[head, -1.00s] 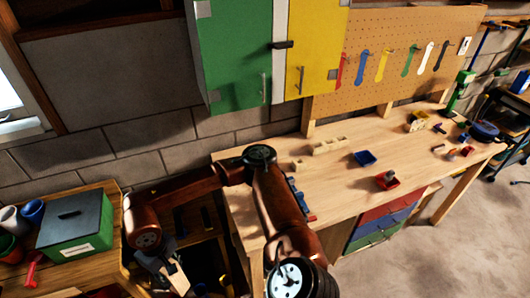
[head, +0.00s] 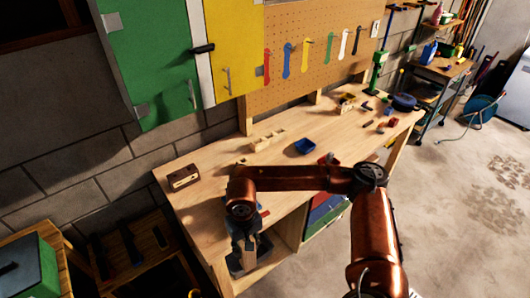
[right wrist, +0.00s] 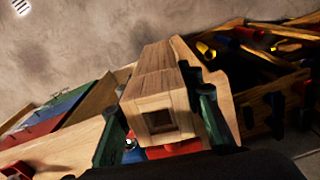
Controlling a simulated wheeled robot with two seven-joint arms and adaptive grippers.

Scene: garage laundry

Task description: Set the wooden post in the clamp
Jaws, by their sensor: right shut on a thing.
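My right gripper (head: 245,258) hangs at the left front corner of the workbench, below my copper wrist. In the right wrist view its green-edged fingers (right wrist: 160,135) are shut on the wooden post (right wrist: 153,85), a pale square bar with a square hole in its near end. The post shows only in part in the head view (head: 249,250). A red and blue piece (head: 264,213) at the bench's front edge, mostly behind my arm, may be the clamp; I cannot see its jaws. My left gripper is out of view.
The workbench (head: 210,165) holds a brown slotted block (head: 183,177), a blue tray (head: 305,147) and pale wooden pieces (head: 267,140). A low wooden shelf (head: 140,255) and a green box (head: 30,265) stand at the left. Floor at the right is open.

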